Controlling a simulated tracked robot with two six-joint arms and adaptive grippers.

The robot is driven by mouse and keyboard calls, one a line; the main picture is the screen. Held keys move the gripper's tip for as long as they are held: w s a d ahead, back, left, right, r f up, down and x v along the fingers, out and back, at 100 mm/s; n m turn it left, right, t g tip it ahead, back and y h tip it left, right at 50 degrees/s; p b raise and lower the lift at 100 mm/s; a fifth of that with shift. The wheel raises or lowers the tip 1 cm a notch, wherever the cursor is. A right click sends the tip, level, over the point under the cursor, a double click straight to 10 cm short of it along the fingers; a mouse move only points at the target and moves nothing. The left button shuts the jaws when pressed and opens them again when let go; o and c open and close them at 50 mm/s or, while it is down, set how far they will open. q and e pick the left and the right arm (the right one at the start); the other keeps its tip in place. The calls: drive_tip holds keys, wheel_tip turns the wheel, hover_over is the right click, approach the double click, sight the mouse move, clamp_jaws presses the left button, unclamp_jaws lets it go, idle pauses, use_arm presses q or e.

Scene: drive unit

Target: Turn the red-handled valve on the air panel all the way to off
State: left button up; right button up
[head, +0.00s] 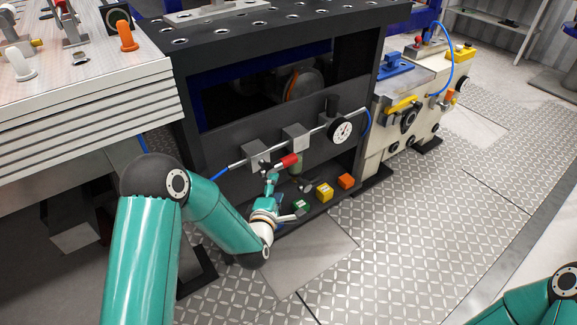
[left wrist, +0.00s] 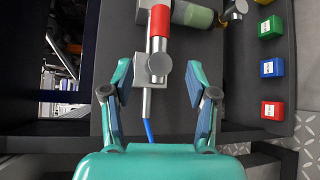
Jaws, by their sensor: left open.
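The red valve handle (head: 290,160) sits on the pipe of the air panel, low on the front of the dark frame. In the left wrist view the red handle (left wrist: 159,20) runs in line with the pipe, from a round silver pivot (left wrist: 159,66). My left gripper (head: 282,190) is right in front of the valve. In the left wrist view the left gripper (left wrist: 158,75) is open, with one finger on each side of the pivot and the red grip beyond the fingertips. I cannot tell whether a finger touches it. My right gripper is out of view.
A round gauge (head: 341,130) is further right on the pipe. A filter bowl (left wrist: 194,14) is close beside the handle. Green, yellow (head: 324,192) and orange (head: 346,181) blocks lie below the panel. A slatted workbench (head: 85,95) stands left; open floor (head: 400,240) lies right.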

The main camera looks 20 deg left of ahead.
sight(284, 166)
use_arm(q)
drive_tip(key=w, duration=0.4)
drive_tip(key=w+a+f, duration=0.1)
drive_tip(key=w, duration=0.4)
drive_tip(key=w+f+b, duration=0.1)
drive_tip(key=w, duration=0.3)
drive_tip(key=shift+w+a+f, duration=0.2)
drive_tip(key=shift+w+a, duration=0.05)
drive_tip(key=shift+w, duration=0.05)
